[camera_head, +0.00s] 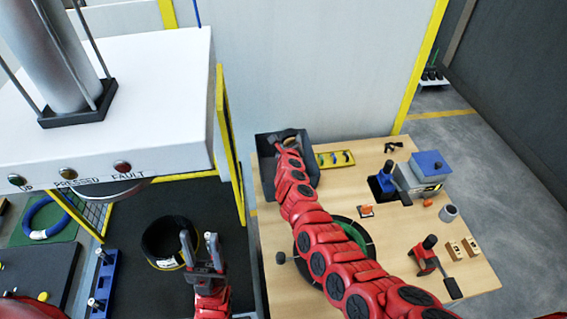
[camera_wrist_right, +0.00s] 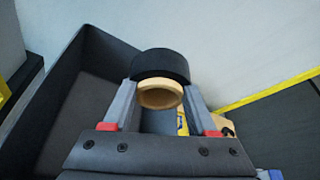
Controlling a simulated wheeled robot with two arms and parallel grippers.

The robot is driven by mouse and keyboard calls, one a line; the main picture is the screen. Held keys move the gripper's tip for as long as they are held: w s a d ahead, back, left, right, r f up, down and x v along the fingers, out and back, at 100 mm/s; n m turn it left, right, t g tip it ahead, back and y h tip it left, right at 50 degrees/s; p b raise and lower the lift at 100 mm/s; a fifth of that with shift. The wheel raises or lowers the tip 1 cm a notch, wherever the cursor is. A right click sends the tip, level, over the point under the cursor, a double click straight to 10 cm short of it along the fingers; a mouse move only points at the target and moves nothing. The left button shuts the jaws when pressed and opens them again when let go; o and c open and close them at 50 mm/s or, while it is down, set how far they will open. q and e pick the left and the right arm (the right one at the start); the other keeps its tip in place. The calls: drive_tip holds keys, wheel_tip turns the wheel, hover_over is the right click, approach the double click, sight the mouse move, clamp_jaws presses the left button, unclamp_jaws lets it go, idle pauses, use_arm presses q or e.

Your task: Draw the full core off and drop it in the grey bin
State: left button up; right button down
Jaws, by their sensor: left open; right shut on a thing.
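The full core, a tan ring with a black band (camera_wrist_right: 160,66), sits between the two fingers of my right gripper (camera_wrist_right: 162,100), which is shut on it. In the head view, my right gripper (camera_head: 288,141) is at the far end of its arm, over the grey bin (camera_head: 264,146) at the table's back left corner. In the right wrist view, the bin's dark wall (camera_wrist_right: 55,95) rises left of the core. I cannot tell how far the core is above the bin floor. My left gripper (camera_head: 201,247) is open, in front of a dark coil.
The dark coil (camera_head: 159,262) lies on the dark floor area below the white machine head (camera_head: 150,100). The wooden table (camera_head: 470,285) carries a yellow tray (camera_head: 335,158), a blue-topped device (camera_head: 428,163) and a red hand tool (camera_head: 426,258). A yellow-edged panel (camera_head: 228,140) stands left of the table.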

wheel_tip(320, 180, down, 5)
drive_tip(key=b, duration=0.4)
drive_tip(key=shift+f, duration=0.1)
drive_tip(key=shift+c, duration=0.6)
unclamp_jaws()
drive_tip(key=shift+w, duration=0.1)
